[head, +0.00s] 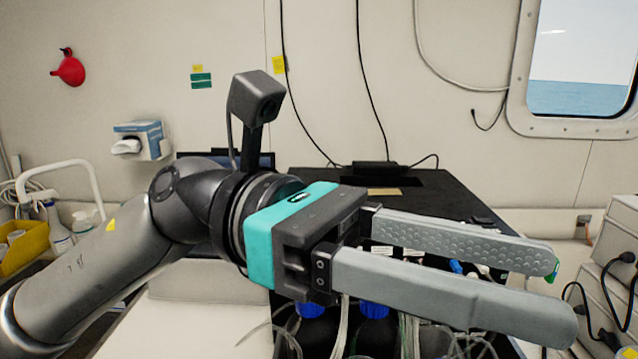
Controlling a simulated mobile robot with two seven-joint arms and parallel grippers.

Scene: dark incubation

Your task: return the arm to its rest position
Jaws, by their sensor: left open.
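My left arm comes in from the left and reaches across the middle of the head view. My left gripper (562,288) is open, with its two long grey fingers apart and pointing right. I see nothing between the fingers. The gripper is in front of a black bench (440,197) and hides part of what stands there. My right gripper is not in view.
Bottles with blue caps (373,309) and clear tubing (342,325) stand below the gripper. Grey equipment (612,262) with black cables is at the right. A yellow bin (25,245) and white bottles are at the left. The wall behind has a window (580,58).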

